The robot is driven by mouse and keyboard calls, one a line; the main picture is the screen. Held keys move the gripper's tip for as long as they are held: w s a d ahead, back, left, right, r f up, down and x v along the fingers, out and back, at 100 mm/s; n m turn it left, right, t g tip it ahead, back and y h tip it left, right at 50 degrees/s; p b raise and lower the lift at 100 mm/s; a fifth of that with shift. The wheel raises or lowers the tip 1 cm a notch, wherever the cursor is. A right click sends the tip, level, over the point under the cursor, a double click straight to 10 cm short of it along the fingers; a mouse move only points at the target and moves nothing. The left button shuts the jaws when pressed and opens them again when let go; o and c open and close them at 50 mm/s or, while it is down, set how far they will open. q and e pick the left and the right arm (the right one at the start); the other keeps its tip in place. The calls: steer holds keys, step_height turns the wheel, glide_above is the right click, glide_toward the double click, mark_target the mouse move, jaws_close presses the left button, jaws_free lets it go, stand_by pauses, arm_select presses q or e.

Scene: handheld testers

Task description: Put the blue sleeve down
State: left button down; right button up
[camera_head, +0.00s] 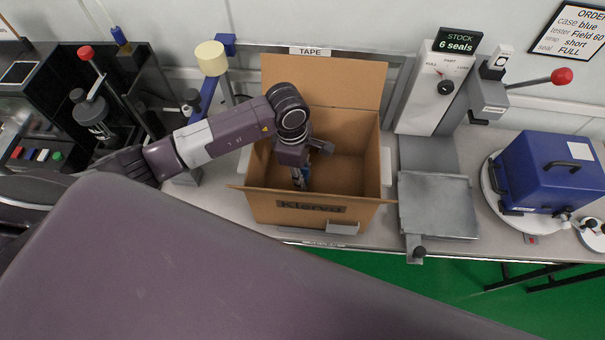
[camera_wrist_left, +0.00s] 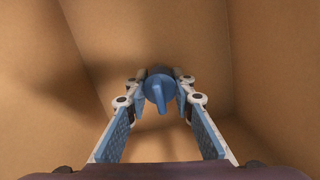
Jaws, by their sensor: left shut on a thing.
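The blue sleeve (camera_wrist_left: 160,92) shows end-on in the left wrist view as a rounded blue piece with a narrow fin. My left gripper (camera_wrist_left: 170,80) is shut on it, one fingertip on each side. In the head view my left gripper (camera_head: 301,178) points down inside the open cardboard box (camera_head: 270,209). There the wrist and the box's front wall hide most of the sleeve. Bare cardboard surrounds it in the wrist view. I cannot tell whether the sleeve touches the box floor. My right gripper is not in view.
The box's back flap (camera_head: 320,80) stands up. A grey sealing machine (camera_head: 440,205) with a flat plate stands right of the box. A blue case (camera_head: 550,172) sits on a round white base further right. A black rack (camera_head: 90,100) with a red-knobbed lever is at left.

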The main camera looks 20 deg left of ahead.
arm_select(q)
steer(key=c, duration=1.7)
jaws_free()
steer(key=shift+o, duration=0.2)
steer(key=shift+r, duration=0.1)
steer(key=r, duration=0.3)
steer(key=a+r+b, duration=0.1)
steer(key=r, duration=0.3)
steer(key=r+b, duration=0.1)
steer(key=r, duration=0.3)
steer(key=shift+a, duration=0.15)
steer(key=shift+r+b, duration=0.3)
steer(key=shift+r, duration=0.2)
